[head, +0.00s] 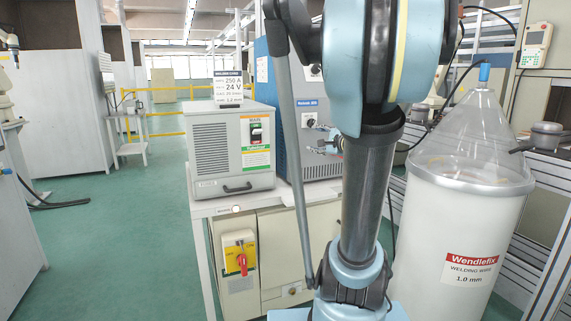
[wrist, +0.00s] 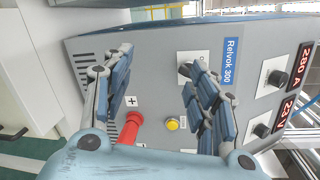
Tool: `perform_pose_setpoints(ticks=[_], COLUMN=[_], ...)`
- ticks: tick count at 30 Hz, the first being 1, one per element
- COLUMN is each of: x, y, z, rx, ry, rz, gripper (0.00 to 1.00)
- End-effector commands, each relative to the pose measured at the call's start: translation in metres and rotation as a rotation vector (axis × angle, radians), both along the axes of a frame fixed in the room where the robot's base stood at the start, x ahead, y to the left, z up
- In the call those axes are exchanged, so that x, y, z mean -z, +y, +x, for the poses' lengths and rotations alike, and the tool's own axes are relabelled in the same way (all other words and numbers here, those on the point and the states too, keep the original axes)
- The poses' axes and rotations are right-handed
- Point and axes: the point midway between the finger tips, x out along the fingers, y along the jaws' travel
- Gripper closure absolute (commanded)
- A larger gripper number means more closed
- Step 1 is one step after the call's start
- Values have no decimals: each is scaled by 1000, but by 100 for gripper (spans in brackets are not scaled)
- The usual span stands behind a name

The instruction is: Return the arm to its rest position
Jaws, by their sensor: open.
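My arm stands upright in the middle of the head view and hides part of what is behind it. My gripper (head: 326,146) shows partly beside the arm, in front of the blue welding machine (head: 275,80). In the wrist view my gripper (wrist: 155,62) is open and empty, its two fingers spread before the grey front panel (wrist: 155,75) labelled Relvok 300. A black knob (wrist: 185,69) is near the right finger, partly hidden by it. A red plug (wrist: 131,127) and a yellow button (wrist: 172,124) show between the fingers. Contact with the panel cannot be told.
A grey power box (head: 215,150) with a settings card (head: 228,88) stands on the cabinet (head: 282,245), which carries a red-and-yellow switch (head: 241,262). A white welding wire drum (head: 440,235) stands close at right. Green floor (head: 110,250) is open at left.

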Motion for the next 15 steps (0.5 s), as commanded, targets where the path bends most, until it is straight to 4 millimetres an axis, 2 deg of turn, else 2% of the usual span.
perform_pose_setpoints(ticks=[1,3,6,11,15], x=[12,30,57,104,144], y=[16,35,56,77,81], z=[-12,-30,-57,-105,-149], rx=[-47,-117,-218,-384,-529], ry=[16,42,79,139,195], rz=[-73,-187,-346,-596,-808], gripper=[47,47,47,47,47])
